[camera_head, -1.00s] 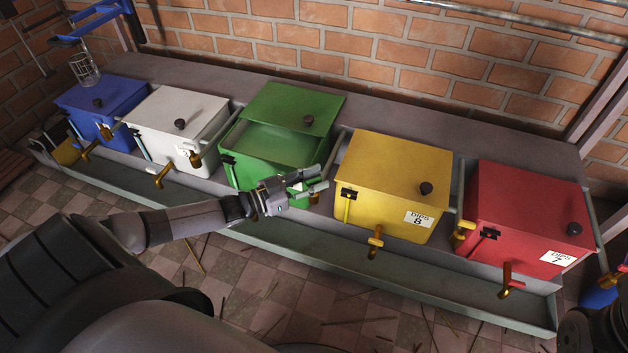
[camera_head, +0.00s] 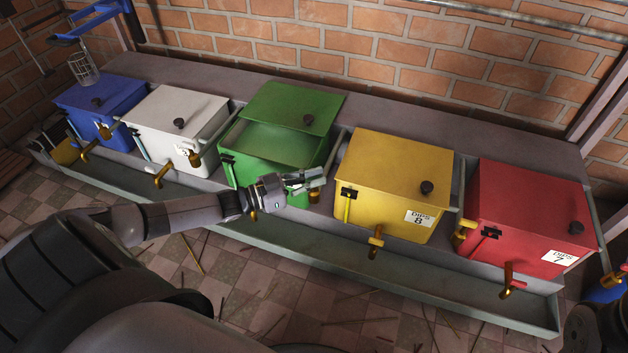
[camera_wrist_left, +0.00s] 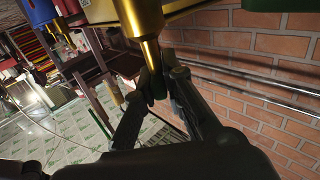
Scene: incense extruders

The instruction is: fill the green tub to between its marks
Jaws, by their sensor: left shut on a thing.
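The green tub (camera_head: 262,170) stands in the middle of the row. Its lid (camera_head: 298,108) is set back, leaving the front part open. Its marks and liquid level cannot be made out. A brass valve (camera_head: 314,196) is at the tub's front right, beside the yellow tub. My left gripper (camera_head: 318,178) is just above this valve in the head view. The fingers hide part of the handle. My right gripper's fingers are not shown.
The yellow tub (camera_head: 395,175) stands close on the right, then the red tub (camera_head: 530,215). The white tub (camera_head: 175,120) and blue tub (camera_head: 100,105) are on the left. A long trough (camera_head: 400,280) runs along the front. A brick wall (camera_head: 400,50) stands behind.

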